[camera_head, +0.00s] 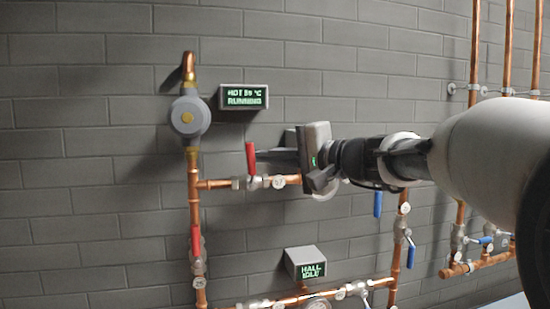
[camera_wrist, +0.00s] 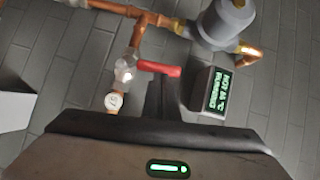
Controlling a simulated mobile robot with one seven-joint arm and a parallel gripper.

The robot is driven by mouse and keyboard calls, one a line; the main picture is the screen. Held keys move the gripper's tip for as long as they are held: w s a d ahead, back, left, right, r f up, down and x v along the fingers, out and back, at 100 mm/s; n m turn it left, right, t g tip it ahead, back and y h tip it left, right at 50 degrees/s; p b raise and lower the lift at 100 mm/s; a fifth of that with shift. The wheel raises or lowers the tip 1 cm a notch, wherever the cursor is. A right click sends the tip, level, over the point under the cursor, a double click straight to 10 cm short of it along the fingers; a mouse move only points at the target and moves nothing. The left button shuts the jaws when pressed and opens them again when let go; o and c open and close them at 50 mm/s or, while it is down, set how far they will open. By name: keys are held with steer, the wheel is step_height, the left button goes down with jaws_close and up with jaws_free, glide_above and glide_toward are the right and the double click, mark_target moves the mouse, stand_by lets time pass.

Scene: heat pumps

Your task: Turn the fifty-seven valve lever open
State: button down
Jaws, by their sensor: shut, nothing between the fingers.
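A red valve lever (camera_head: 250,158) stands upright, crosswise to a horizontal copper pipe; it also shows in the wrist view (camera_wrist: 160,69).
A grey pump (camera_head: 190,117) sits up and left of the upright lever. A display box (camera_head: 243,97) reading HOT and RUNNING is above it. A lower box (camera_head: 305,264) reads HALL IDLE. Blue levers (camera_head: 378,204) and further pipes stand right. My arm covers part of the pipework.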

steer(key=shift+s+a+r+n, duration=0.15)
steer(key=shift+a+n, duration=0.15)
steer(key=shift+a, duration=0.05)
steer(key=s+a+f+n+g+h+p, duration=0.1)
steer(key=s+a+f+n+h+p, duration=0.1)
steer(key=a+f+n+h+p, duration=0.2)
steer(key=shift+s+a+f+n+h, duration=0.35)
steer(key=shift+a+n+h, duration=1.15)
steer(key=shift+a, duration=1.05)
steer(key=shift+r, duration=0.1)
